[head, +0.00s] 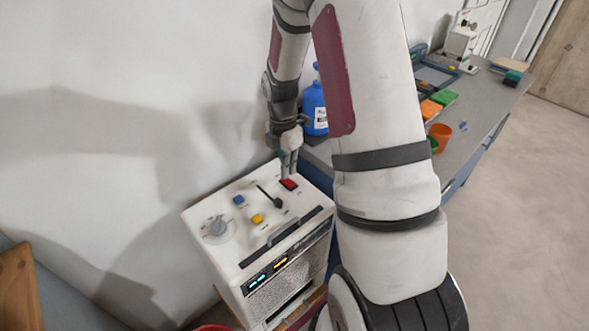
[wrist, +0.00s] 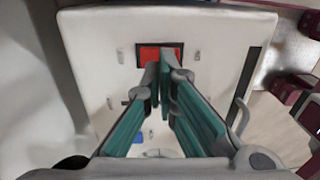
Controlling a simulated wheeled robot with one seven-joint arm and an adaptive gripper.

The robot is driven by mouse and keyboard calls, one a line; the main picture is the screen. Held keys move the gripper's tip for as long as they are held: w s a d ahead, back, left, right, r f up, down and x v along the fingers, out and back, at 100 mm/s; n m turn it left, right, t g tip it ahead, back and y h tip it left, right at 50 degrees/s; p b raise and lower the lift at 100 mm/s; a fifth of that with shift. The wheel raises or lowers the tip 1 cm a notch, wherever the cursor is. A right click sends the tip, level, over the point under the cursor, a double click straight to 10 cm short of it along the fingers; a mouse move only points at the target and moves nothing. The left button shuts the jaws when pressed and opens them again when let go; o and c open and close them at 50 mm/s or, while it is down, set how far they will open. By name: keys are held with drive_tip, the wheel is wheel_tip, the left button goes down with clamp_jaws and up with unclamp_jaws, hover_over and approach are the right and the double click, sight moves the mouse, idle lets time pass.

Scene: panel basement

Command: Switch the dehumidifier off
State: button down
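The white dehumidifier (head: 232,258) stands against the wall. Its top panel carries a red rocker switch (head: 290,184), a blue button (head: 239,200), a yellow button (head: 257,218), a black lever (head: 270,198) and a grey dial (head: 216,228). Its front display (head: 258,280) glows cyan and orange. My gripper (head: 289,173) points down at the red switch, empty, with its fingers together. In the wrist view the fingertips (wrist: 163,60) overlap the near edge of the red switch (wrist: 150,53) and hide part of it. I cannot tell whether they touch it.
A grey bench (head: 478,105) stands right of the dehumidifier, with a blue bottle (head: 314,108), an orange cup (head: 440,137) and several other items on it. My arm hides part of the bench. A wooden piece (head: 18,290) is at the lower left. The floor at right is clear.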

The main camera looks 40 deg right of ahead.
drive_tip(key=s+a+r+m+t, duration=0.1)
drive_tip(key=a+r+m, duration=0.15)
drive_tip(key=r, duration=0.75)
drive_tip(key=s+a+r+m, duration=0.2)
drive_tip(key=a+r, duration=0.1)
drive_tip(key=r, duration=0.6)
drive_tip(key=s+a+r+m+t, duration=0.2)
drive_tip(key=s+a+r+m, duration=0.2)
drive_tip(key=s+m, duration=0.3)
drive_tip(key=s+a+r+m+t, duration=0.1)
drive_tip(key=s+a+r+m, duration=0.3)
drive_tip(key=s+a+m, duration=0.3)
drive_tip(key=shift+s+a+t, duration=0.25)
drive_tip(key=shift+s+t, duration=0.15)
drive_tip(key=shift+s, duration=2.2)
